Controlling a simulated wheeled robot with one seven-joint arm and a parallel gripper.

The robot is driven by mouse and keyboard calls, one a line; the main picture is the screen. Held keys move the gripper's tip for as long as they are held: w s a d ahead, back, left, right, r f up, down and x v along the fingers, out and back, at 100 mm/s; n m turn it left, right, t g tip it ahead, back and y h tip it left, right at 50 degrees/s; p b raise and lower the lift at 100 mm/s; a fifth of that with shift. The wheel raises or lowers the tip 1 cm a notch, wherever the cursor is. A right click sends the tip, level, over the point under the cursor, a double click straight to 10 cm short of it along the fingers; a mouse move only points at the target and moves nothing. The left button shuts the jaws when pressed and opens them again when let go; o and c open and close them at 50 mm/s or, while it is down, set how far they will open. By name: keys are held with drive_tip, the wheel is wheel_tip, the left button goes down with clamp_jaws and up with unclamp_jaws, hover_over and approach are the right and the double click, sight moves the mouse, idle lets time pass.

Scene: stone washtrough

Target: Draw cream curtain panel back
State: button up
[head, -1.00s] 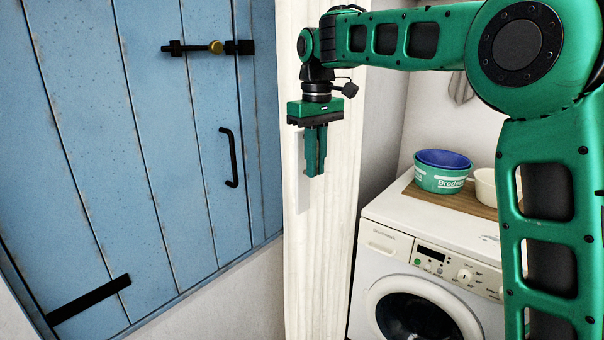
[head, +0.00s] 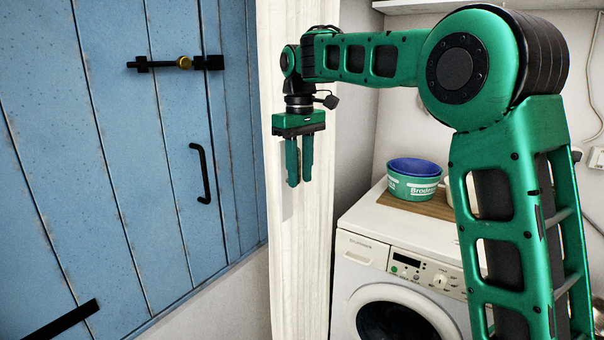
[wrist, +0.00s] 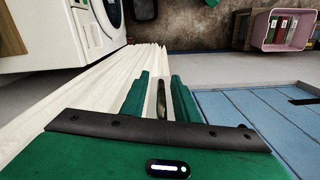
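The cream curtain panel (head: 318,215) hangs as a narrow gathered strip between the blue plank door and the washing machine. In the wrist view the cream curtain (wrist: 95,90) runs along the left of the fingers. My gripper (head: 299,183) points down in front of the curtain's upper part, its fingers slightly apart. In the wrist view my gripper (wrist: 158,85) also shows a gap, with a narrow dark-and-pale thing in it that I cannot identify. No cloth is visibly pinched. I cannot tell whether a finger touches the curtain.
The blue door (head: 160,190) with black handle and bolt is left of the curtain. The white washing machine (head: 405,245) stands right, with a green-and-blue bowl (head: 414,180) on a wooden board (head: 425,207). A pink crate (wrist: 280,30) stands on the floor, clear of the gripper.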

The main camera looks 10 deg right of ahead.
drive_tip(key=shift+a+r, duration=0.1)
drive_tip(key=shift+r, duration=0.15)
wheel_tip(320, 180, up, 10)
drive_tip(key=shift+w+r, duration=0.15)
drive_tip(key=shift+r, duration=0.05)
idle(0.4)
